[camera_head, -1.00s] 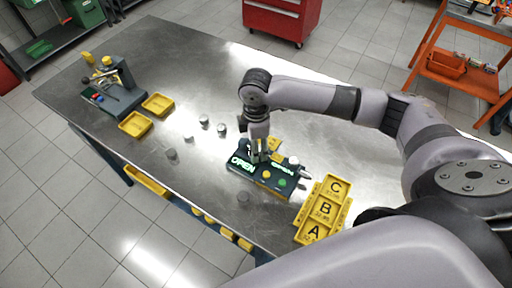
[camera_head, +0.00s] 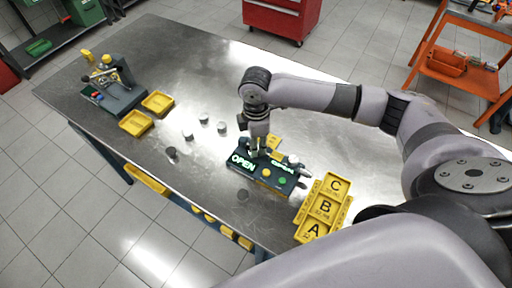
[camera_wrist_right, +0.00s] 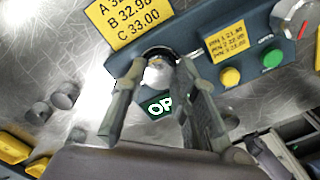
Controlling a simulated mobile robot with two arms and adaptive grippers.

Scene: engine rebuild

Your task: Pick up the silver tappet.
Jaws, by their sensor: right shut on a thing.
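My right gripper (camera_head: 257,152) points down over the dark gauge block with the lit OPEN sign (camera_head: 240,162). In the right wrist view its two fingers (camera_wrist_right: 160,90) are closed on a silver round piece (camera_wrist_right: 158,73), which looks like a tappet. The piece sits at a round dark seat on the block; I cannot tell whether it is inside the seat or above it. Several other silver tappets stand on the table, among them one (camera_head: 188,135), one (camera_head: 222,127) and one (camera_head: 172,152). My left gripper is not in view.
A yellow tray marked A, B, C (camera_head: 325,207) lies right of the block. Two yellow bins (camera_head: 136,123) and a dark fixture (camera_head: 122,98) stand at the table's far left.

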